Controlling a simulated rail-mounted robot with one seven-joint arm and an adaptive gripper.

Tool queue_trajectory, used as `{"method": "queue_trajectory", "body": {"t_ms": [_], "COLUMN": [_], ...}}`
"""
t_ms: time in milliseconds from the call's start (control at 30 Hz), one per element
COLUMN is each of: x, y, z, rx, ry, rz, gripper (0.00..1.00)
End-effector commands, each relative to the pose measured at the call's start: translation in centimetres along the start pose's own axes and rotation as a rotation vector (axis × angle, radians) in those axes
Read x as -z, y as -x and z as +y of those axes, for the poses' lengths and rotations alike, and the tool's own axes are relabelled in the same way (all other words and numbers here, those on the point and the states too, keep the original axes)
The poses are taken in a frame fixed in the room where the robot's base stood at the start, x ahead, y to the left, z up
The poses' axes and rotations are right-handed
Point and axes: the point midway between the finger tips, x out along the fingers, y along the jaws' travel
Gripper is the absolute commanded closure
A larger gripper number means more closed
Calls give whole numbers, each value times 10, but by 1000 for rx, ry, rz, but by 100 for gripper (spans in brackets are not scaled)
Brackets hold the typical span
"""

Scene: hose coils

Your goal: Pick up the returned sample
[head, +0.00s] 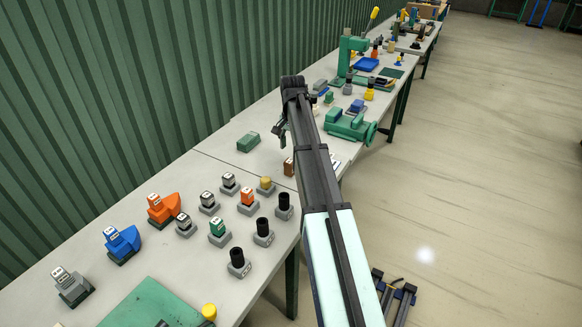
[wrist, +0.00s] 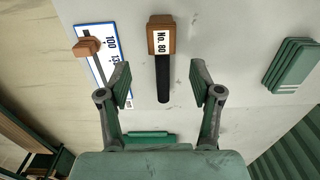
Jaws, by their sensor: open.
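Which object is the returned sample cannot be told for sure. In the head view a brown block (head: 289,167) shows beside my arm. My gripper (wrist: 163,88) is open and empty, its fingers on either side of the rod in the picture, with no clear contact. In the head view my gripper (head: 281,128) hangs over the table, partly hidden by my arm.
A blue-edged white card (wrist: 103,57) with a brown-headed tool lies left in the wrist view; a green stack (wrist: 291,65) lies right. In the head view, several small labelled blocks and black cylinders (head: 237,259) stand in front, a green vise (head: 350,125) behind.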

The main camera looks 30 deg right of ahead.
Motion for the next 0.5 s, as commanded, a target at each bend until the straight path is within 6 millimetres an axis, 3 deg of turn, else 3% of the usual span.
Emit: {"method": "queue_trajectory", "body": {"t_ms": [500], "x": [-4], "y": [-34], "z": [-1], "rx": [-1], "ry": [0], "rz": [-1], "gripper": [35]}}
